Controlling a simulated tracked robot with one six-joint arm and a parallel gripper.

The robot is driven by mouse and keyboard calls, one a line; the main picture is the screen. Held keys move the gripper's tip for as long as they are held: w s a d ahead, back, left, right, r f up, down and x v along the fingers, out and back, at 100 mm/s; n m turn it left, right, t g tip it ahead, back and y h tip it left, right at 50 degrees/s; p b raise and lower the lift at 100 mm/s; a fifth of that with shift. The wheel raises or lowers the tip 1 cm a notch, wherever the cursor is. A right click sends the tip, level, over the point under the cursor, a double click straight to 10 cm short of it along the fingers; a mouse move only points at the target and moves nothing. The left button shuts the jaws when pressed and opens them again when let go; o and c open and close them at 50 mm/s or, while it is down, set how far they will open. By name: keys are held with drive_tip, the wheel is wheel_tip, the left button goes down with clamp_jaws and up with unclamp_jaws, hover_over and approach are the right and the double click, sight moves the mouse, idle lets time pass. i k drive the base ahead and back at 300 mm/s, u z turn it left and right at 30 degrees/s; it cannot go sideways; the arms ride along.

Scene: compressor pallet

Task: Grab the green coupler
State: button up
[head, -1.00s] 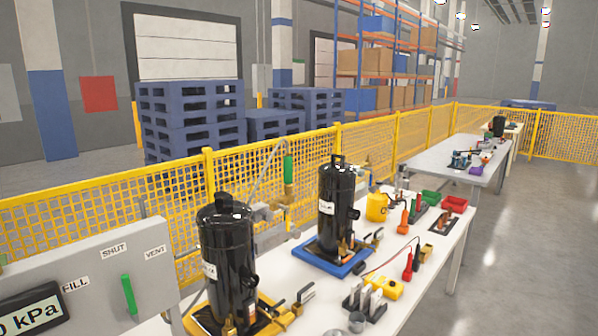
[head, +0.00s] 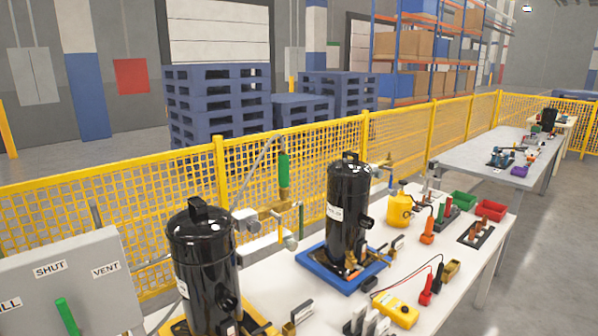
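The green coupler (head: 284,168) is a bright green upright sleeve with a brass fitting (head: 284,200) below it. It stands behind and between the two black compressors, in front of the yellow mesh fence. A grey hose arches to its top from the left. Grey and brass fittings (head: 250,217) lie just below and left of it; how they join it is unclear. My gripper is not in view.
A black compressor (head: 202,262) stands at the front left and another (head: 346,210) on a blue tray (head: 318,258). A grey panel (head: 85,268) with SHUT and VENT labels is at left. Yellow tester (head: 395,308), yellow bottle (head: 399,211) and red bin (head: 491,210) occupy the white table.

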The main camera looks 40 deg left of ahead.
sight(283, 159)
drive_tip(key=i, duration=2.7)
drive_tip(key=u, duration=2.65)
